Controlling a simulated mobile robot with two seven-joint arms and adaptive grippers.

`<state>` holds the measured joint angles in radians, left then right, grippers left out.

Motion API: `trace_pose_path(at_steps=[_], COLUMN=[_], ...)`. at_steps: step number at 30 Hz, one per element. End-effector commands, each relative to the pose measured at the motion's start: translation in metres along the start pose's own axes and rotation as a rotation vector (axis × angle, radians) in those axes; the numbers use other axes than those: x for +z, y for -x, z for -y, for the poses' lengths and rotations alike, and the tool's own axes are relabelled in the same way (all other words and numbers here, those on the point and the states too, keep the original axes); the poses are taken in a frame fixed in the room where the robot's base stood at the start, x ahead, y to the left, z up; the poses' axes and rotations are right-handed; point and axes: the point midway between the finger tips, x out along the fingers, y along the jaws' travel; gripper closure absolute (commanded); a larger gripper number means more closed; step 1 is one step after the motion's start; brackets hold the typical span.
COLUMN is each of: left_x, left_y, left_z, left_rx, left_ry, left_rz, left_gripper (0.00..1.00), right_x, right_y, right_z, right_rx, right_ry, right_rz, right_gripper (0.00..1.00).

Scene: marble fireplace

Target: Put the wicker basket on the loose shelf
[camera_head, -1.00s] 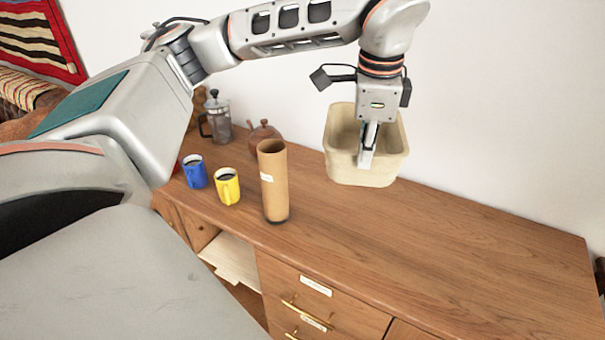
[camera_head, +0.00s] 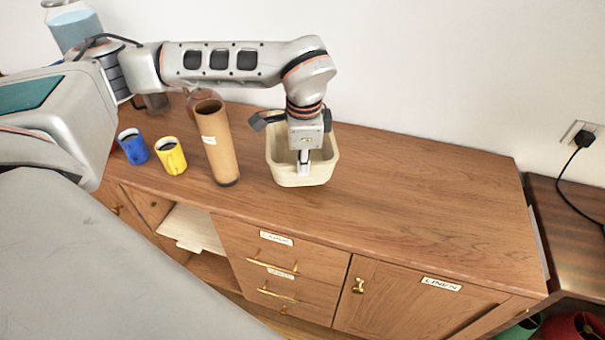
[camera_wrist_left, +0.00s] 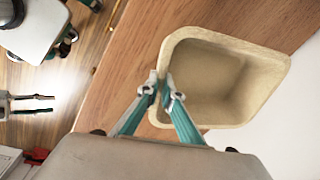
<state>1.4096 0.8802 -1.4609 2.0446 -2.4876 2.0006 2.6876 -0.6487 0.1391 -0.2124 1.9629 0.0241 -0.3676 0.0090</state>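The wicker basket (camera_head: 287,177) is a cream, open-topped tub with rounded corners. It is upright at the sideboard's top, right of the brown tube; I cannot tell whether it touches the wood. My left gripper (camera_head: 304,170) points down, its fingers closed on the basket's near wall. In the left wrist view the fingertips (camera_wrist_left: 162,86) pinch the rim of the basket (camera_wrist_left: 215,80), which looks empty. The loose shelf (camera_head: 192,228) seems to be the pale board in the sideboard's open compartment. My right gripper (camera_wrist_left: 32,105) shows at the wrist view's left edge, fingers apart and empty.
A tall brown tube (camera_head: 217,145), a yellow mug (camera_head: 171,157) and a blue mug (camera_head: 133,148) stand left of the basket on the sideboard (camera_head: 420,200). The right of its top is clear. A lower dark table (camera_head: 570,225) adjoins at right.

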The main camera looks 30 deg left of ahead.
Motion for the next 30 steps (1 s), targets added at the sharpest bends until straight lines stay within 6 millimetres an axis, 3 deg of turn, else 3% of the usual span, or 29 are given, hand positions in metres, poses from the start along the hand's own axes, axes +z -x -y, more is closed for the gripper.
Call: trace_pose_path(at_steps=[7,19,21,30], left_x=[0.0,0.0,0.0,0.0], left_y=[-0.033,-0.039,-0.039,-0.038], left_z=[-0.005,-0.006,-0.006,-0.006], left_rx=[0.0,0.0,0.001,0.001], left_ry=[-0.001,-0.001,-0.001,0.0], left_rz=[0.001,0.0,0.001,0.001], left_gripper=[1.0,1.0,0.8,0.78], right_x=[-0.001,0.003,0.002,0.003], right_y=[0.001,-0.001,-0.001,-0.001], right_z=[0.0,0.0,0.0,0.0], right_rx=[0.0,0.0,-0.001,-0.001], right_ry=[0.0,0.0,0.0,0.0], right_rz=[0.0,0.002,0.002,0.003], right_gripper=[0.6,0.6,0.6,0.6])
